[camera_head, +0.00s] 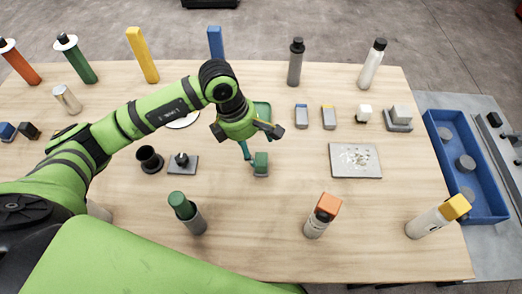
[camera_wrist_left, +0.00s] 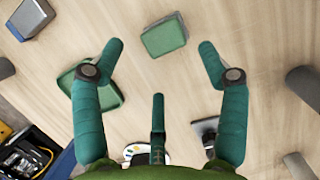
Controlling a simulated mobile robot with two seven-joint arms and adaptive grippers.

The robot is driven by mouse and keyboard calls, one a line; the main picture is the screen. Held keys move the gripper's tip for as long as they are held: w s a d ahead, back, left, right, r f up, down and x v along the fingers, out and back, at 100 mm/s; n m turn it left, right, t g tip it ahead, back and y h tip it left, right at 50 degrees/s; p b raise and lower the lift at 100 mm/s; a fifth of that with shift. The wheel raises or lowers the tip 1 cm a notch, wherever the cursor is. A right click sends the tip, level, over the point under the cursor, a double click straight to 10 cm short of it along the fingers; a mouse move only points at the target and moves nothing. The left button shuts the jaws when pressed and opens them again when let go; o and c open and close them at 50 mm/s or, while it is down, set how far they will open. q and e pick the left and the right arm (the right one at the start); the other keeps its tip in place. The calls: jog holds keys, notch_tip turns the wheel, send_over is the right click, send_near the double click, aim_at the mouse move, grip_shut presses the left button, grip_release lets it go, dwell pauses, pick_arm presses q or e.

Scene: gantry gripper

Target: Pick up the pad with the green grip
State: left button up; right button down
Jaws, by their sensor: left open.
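The pad with the green grip (camera_head: 261,163) sits on the wooden table, just in front of my left gripper in the head view. It has a green block on top and a thin grey base. My left gripper (camera_head: 258,142) is open and empty above the table. In the left wrist view the green grip (camera_wrist_left: 163,37) lies between and slightly beyond the spread fingertips of my left gripper (camera_wrist_left: 161,50), apart from them. My right gripper is not in view.
A green tray (camera_head: 263,108) lies close behind the gripper. A grey pad with a dark knob (camera_head: 183,164) and a dark cup (camera_head: 149,160) stand to the left. A speckled plate (camera_head: 355,160) lies right. Bottles stand in front, with clear wood between.

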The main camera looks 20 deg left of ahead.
aim_at(260, 159)
pick_arm(q)
jog(key=f+p, duration=0.1)
jog(key=d+f+p, duration=0.1)
jog(key=shift+s+d+f, duration=0.2)
jog(key=shift+s+f, duration=0.2)
jog(key=shift+w+p+x, duration=0.2)
jog(key=shift+p+x, duration=0.15)
jog(key=shift+x, duration=0.85)
jog(key=shift+f, duration=0.25)
jog(key=shift+a, duration=0.1)
jog(key=c, duration=1.3)
